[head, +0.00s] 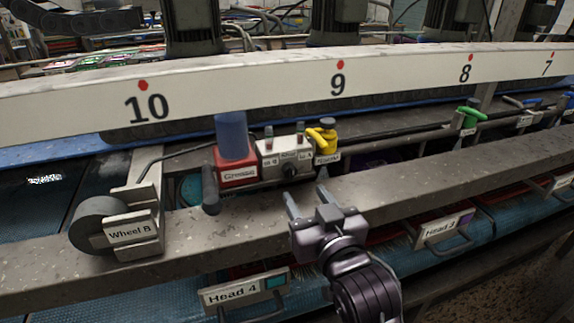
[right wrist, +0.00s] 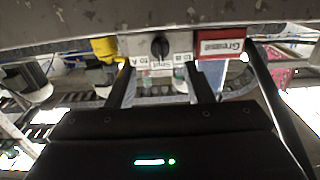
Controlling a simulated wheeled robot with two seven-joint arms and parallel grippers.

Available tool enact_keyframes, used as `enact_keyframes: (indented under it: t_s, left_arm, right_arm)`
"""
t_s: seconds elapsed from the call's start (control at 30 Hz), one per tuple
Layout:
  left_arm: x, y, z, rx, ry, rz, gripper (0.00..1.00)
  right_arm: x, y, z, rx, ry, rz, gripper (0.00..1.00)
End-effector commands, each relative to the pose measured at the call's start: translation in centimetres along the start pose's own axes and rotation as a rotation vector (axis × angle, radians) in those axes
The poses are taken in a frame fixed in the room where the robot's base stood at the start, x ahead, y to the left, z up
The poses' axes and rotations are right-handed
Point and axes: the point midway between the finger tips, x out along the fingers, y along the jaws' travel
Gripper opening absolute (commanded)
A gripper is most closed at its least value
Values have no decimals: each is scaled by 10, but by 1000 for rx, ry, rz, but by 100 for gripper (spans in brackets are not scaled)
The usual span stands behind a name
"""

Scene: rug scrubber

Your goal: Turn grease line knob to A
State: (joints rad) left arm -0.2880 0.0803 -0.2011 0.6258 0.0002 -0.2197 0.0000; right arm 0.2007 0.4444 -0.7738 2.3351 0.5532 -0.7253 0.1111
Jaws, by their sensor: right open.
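The grease line knob (head: 290,170) is a small dark knob on the front of a pale box (head: 270,152), beside a red block labelled Grease (head: 237,174). My right gripper (head: 307,191) is open and empty, with its fingers pointing toward the box from the near side of the grey rail. In the right wrist view the picture is upside down, and the black knob (right wrist: 159,46) shows between the two fingers, apart from them. Labels around it read "to A", "Shut" and "to B". The knob's exact pointing direction is hard to tell. My left gripper is not in view.
A yellow valve (head: 325,142) stands right of the box. A dark lever (head: 210,190) stands to its left, then Wheel B (head: 98,224). A long grey rail (head: 400,180) runs in front, and a white numbered beam (head: 240,85) runs above and behind.

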Motion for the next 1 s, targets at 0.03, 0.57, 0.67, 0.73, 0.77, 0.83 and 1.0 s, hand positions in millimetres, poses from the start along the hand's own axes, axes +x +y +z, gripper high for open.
enact_keyframes:
  t_s: [0.03,0.57,0.67,0.73,0.77,0.83,1.0]
  left_arm:
    - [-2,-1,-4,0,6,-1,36]
    - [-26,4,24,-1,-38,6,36]
    - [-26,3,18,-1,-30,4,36]
    - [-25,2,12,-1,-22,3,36]
    - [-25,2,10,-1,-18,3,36]
    - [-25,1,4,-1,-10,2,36]
    - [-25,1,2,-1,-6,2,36]
  right_arm:
    - [4,0,-1,-1,0,1,47]
    - [73,0,-2,-2,1,0,47]
    - [76,0,0,-1,0,0,47]
    - [77,0,0,0,0,0,47]
    - [77,0,0,0,0,0,47]
    - [77,0,0,0,0,0,47]
    - [76,0,0,0,0,0,32]
